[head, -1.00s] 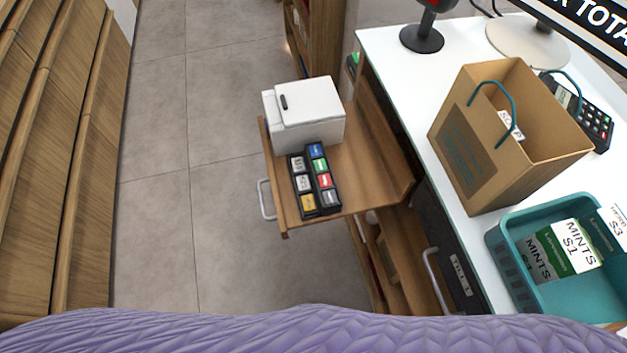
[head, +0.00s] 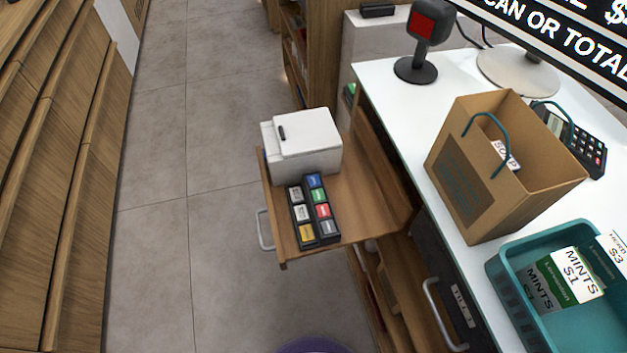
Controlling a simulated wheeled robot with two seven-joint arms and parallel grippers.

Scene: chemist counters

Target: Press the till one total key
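The till display (head: 560,35) at the top right is cut off by the frame edge and reads "...CAN OR TOTAL". A dark keypad (head: 590,158) with small keys stands on the white counter, partly hidden behind the paper bag. A black block of coloured keys or small boxes (head: 313,212) sits on a pulled-out wooden shelf; its labels are too small to read. A dark drawer front (head: 432,262) under the counter bears a label that seems to read "TILL 1". I cannot tell which key is the total key. Neither of my grippers is in view.
A brown paper bag (head: 490,185) and a teal basket (head: 510,282) of mints stand on the white counter (head: 385,85). A red-faced scanner (head: 428,25) stands behind. A white printer (head: 310,150) shares the wooden shelf (head: 365,190). The floor (head: 150,240) left of it is clear.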

